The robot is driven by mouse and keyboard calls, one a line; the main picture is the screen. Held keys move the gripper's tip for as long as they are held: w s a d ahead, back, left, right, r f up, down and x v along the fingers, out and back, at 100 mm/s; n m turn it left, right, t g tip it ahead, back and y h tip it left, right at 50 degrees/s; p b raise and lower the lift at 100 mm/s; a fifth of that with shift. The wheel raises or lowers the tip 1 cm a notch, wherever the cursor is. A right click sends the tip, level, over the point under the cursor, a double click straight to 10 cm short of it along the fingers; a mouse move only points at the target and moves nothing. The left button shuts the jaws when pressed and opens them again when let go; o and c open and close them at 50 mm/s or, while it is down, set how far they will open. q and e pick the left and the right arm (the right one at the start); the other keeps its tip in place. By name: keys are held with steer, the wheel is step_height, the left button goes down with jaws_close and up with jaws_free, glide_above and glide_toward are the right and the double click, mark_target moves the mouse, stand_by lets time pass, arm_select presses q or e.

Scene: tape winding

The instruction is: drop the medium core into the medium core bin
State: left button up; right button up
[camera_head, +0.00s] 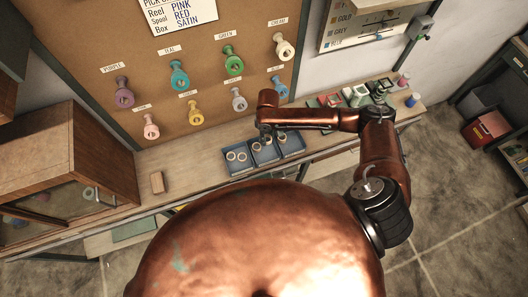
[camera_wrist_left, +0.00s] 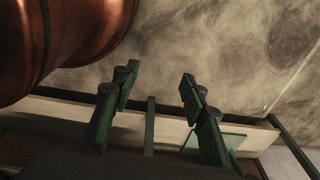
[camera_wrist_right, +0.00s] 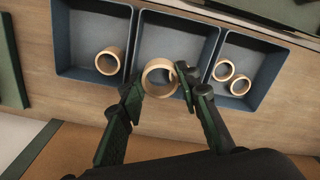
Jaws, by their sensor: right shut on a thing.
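A pale tan ring-shaped core (camera_wrist_right: 147,79) is between the fingertips of my right gripper (camera_wrist_right: 160,88) in the right wrist view. The gripper is shut on it. The core shows over the middle blue bin (camera_wrist_right: 180,38), within its outline; its height above the floor is hard to tell. In the head view my right gripper (camera_head: 265,138) points down at the middle of the three bins. No label on the bins is readable. In the left wrist view my left gripper (camera_wrist_left: 157,85) is open and empty, its fingers wide apart.
The left bin (camera_wrist_right: 95,30) in the right wrist view holds one core; the right bin (camera_wrist_right: 262,58) holds two smaller ones. A wooden block (camera_head: 157,182) lies on the bench left of the bins. A pegboard (camera_head: 195,85) with coloured spools stands behind.

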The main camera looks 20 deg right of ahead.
step_height(320, 180, down, 4)
steer(key=b, duration=0.5)
steer(key=shift+f, duration=0.25)
steer(key=shift+f+b, duration=0.35)
steer(key=shift+b, duration=0.25)
steer(key=shift+r, duration=0.1)
steer(key=o, duration=0.8)
steer(key=shift+r, duration=0.1)
arm_select(q)
step_height(320, 180, down, 7)
steer(key=s, duration=0.2)
arm_select(e)
step_height(320, 180, up, 12)
